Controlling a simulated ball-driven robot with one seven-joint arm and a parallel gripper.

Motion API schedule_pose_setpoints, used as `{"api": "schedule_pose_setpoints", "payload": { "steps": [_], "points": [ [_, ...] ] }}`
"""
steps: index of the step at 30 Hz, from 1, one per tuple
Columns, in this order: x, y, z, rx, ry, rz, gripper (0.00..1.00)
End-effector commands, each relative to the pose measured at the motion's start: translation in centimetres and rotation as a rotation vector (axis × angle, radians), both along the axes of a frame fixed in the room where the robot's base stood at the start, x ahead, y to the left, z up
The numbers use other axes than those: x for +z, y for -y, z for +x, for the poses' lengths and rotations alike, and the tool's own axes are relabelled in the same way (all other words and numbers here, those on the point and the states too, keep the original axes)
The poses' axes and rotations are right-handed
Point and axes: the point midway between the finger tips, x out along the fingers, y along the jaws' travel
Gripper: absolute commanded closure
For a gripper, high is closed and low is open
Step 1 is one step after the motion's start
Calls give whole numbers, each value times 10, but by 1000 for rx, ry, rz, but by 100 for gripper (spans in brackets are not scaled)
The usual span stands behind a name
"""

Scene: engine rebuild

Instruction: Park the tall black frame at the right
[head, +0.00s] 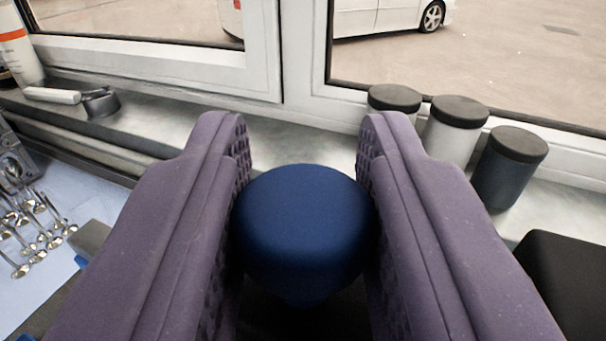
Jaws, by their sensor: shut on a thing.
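My gripper (305,150) has two purple padded fingers, shut on a round dark blue knob (303,215). The knob sits between the textured inner pads, with its rounded top facing me. Below it a narrower blue neck shows, and the space under that is dark. What the knob belongs to is hidden beneath it. A black block-like thing (570,280) shows at the lower right edge, cut off by the picture. I cannot tell whether it is part of the tall black frame, which I cannot make out as a whole.
Several lidded jars (509,165) stand on the window sill (300,137) at the right. At the left, small metal valve-like parts (32,225) lie on a pale blue mat (62,277). A white-handled tool (52,96) and a bottle (18,45) are on the sill's left end.

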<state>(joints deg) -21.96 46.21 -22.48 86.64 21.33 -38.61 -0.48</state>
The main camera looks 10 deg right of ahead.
Motion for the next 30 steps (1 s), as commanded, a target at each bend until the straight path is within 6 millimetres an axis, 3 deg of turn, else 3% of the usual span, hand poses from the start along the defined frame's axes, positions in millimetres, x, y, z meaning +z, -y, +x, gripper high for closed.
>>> {"api": "schedule_pose_setpoints", "payload": {
  "steps": [8, 24, 30],
  "points": [
    [-3, 38, -20, -7, 5, 0, 100],
    [0, 194, -112, -9, 7, -2, 100],
    [3, 240, -140, -7, 6, -2, 100]
  ]
}}
